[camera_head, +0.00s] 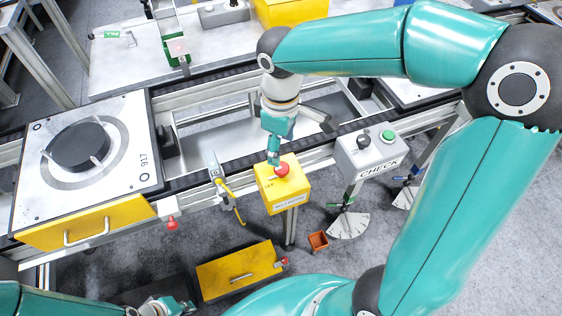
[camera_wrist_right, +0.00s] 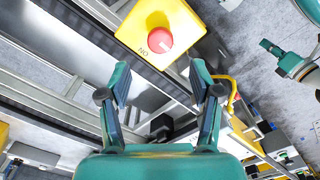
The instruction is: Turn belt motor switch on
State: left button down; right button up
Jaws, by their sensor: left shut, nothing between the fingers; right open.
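The belt motor switch is a yellow box (camera_head: 283,196) with a round red knob (camera_head: 282,170), standing at the front of the conveyor. In the right wrist view, the red knob (camera_wrist_right: 160,35) sits on the yellow face beside upside-down "ON" lettering. My right gripper (camera_head: 274,158) points down at the box, close to the knob. In its wrist view the right gripper (camera_wrist_right: 160,80) is open, and the knob appears beyond the fingertips, not between them. Whether a finger touches it I cannot tell. My left gripper (camera_head: 180,306) is shut and empty at the bottom left, away from the switch.
A grey CHECK box (camera_head: 369,155) with a green button and a black knob stands right of the switch. A yellow-handled lever (camera_head: 228,190) is close on its left. A pallet (camera_head: 119,112) with a black disc lies on the conveyor at left. A yellow drawer (camera_head: 238,271) is below.

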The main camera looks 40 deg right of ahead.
aim_at(281, 167)
notch_tip(281, 167, down, 8)
jog(key=shift+s+r, duration=0.1)
jog(key=shift+r, duration=0.05)
dwell(0.3)
jog(key=c, duration=1.1)
jog(key=shift+c, duration=0.2)
